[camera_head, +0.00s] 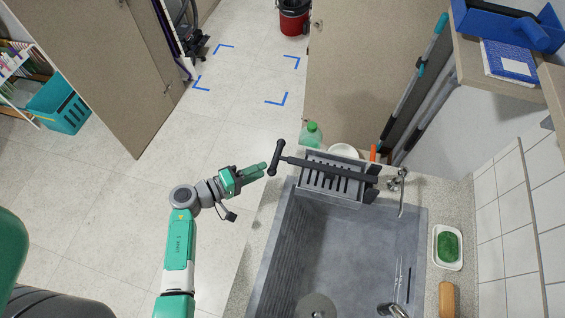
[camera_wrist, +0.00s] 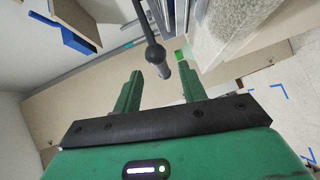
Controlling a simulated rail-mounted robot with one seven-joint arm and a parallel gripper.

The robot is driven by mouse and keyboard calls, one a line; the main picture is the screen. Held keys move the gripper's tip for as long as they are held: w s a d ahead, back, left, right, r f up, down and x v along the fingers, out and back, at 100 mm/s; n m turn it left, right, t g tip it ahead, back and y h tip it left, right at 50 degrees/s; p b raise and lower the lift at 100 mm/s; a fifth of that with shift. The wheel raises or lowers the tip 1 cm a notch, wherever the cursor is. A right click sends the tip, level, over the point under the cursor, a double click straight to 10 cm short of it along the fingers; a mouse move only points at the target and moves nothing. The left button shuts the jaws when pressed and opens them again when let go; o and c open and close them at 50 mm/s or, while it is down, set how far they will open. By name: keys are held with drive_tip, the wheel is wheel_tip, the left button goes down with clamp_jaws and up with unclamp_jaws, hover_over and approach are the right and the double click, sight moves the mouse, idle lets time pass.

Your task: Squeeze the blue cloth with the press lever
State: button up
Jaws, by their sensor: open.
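The dark press lever (camera_head: 325,169) lies across the grey slotted press basket (camera_head: 318,184) at the sink's far edge. Its T-shaped handle (camera_head: 277,157) sticks out left over the counter edge. My gripper (camera_head: 264,168) is open and empty, just left of the handle. In the wrist view, the dark handle end (camera_wrist: 156,52) appears in line with the gap between my gripper's fingers (camera_wrist: 160,78). Contact cannot be told. No blue cloth can be made out; the inside of the basket is partly hidden by the lever.
The grey sink (camera_head: 345,245) lies right of my arm, with a tap (camera_head: 400,185) at its far right corner. A green sponge in a white dish (camera_head: 447,247) sits on the right counter.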

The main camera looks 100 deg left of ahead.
drive_tip(key=x, duration=0.8)
drive_tip(key=shift+r, duration=0.15)
clamp_jaws()
